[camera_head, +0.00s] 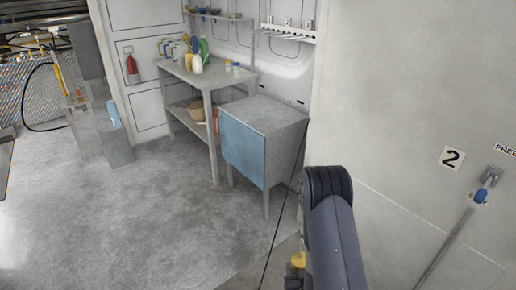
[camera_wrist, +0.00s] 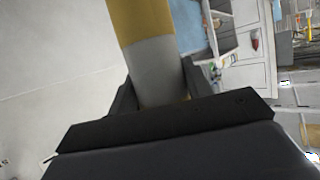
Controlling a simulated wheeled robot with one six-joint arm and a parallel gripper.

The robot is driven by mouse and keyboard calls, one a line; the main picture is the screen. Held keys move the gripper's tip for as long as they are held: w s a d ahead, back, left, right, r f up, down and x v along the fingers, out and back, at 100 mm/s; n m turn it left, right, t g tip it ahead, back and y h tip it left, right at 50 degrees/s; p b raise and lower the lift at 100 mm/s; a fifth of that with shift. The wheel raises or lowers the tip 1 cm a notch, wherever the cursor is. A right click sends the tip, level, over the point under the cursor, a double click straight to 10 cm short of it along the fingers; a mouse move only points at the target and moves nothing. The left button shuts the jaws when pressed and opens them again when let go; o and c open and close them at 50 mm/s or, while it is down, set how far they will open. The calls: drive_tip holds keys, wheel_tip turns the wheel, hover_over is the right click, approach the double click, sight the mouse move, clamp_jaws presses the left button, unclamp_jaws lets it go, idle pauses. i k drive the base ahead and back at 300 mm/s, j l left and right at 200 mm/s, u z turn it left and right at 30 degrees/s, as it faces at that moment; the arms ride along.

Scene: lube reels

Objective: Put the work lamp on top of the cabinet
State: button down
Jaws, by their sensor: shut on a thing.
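The work lamp, a yellow and grey cylinder (camera_wrist: 155,60), stands between the two dark fingers of my gripper (camera_wrist: 160,92) in the wrist view. My gripper is shut on its grey section. In the head view a small yellow part of the lamp (camera_head: 298,259) shows beside my arm at the bottom, and the rest is hidden. The cabinet (camera_head: 265,113) has a grey top and a blue door and stands against the wall. Its top is bare. My gripper and the lamp are in front of the cabinet, apart from it and nearer the camera.
A grey workbench (camera_head: 185,72) with several bottles and cans stands left of the cabinet. A wall shelf (camera_head: 288,35) hangs above. A fire extinguisher (camera_head: 132,68) is on the back wall. The right wall (camera_head: 400,110) is close to my arm. The floor (camera_head: 130,220) at left is clear.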

sight(254, 114)
drive_tip(key=i+j+z, duration=0.25)
drive_tip(key=i+j, duration=0.15)
drive_tip(key=i, duration=0.2)
drive_tip(key=i+j+z, duration=0.3)
drive_tip(key=i+j, duration=0.25)
